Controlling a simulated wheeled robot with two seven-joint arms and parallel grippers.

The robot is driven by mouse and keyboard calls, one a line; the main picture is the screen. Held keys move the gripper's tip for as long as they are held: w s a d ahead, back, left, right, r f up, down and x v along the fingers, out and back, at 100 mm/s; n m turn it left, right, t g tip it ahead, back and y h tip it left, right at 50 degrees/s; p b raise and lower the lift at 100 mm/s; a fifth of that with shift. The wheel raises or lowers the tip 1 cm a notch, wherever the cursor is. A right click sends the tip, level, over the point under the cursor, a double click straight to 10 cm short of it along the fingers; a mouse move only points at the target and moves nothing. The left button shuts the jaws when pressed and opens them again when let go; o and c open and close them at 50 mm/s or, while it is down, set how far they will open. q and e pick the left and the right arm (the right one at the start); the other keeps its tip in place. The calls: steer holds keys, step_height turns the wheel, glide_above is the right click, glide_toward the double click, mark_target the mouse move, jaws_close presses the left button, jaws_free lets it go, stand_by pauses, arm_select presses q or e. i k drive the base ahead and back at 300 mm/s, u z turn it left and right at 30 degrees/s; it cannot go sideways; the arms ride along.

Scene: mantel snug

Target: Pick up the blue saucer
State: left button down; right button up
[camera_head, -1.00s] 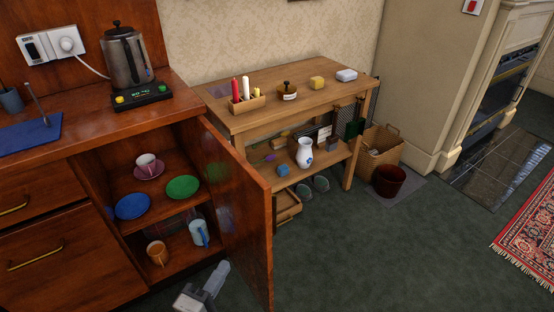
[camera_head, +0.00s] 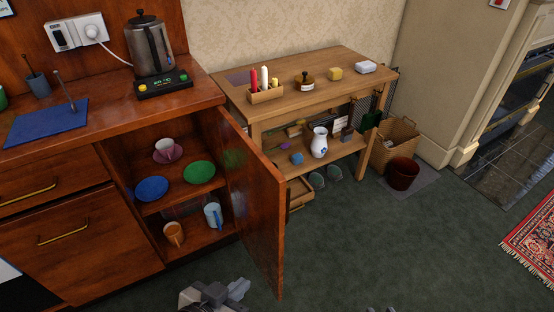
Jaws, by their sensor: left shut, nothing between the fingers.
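The blue saucer (camera_head: 151,189) lies on the upper shelf inside the open cabinet, at the front left. A green saucer (camera_head: 199,172) is to its right, and a pink cup (camera_head: 168,148) on a pink saucer (camera_head: 160,158) stands behind. My left gripper (camera_head: 238,288) shows at the bottom edge, low in front of the cabinet, below and to the right of the blue saucer and well apart from it. It is shut and empty. My right gripper is not clearly in view; only small dark bits show at the bottom edge.
The open cabinet door (camera_head: 252,205) stands out to the right of the shelves. An orange mug (camera_head: 173,233) and a light blue mug (camera_head: 213,215) are on the lower shelf. A wooden table (camera_head: 330,85) is behind the door. The green floor (camera_head: 400,245) to the right is clear.

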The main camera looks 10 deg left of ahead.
mark_target(151, 188)
steer(key=z, duration=1.4)
steer(key=i, duration=1.5)
steer(key=u, duration=3.2)
steer(key=k, duration=0.5)
steer(key=u, duration=1.75)
steer(key=i, duration=0.55)
steer(key=z, duration=1.65)
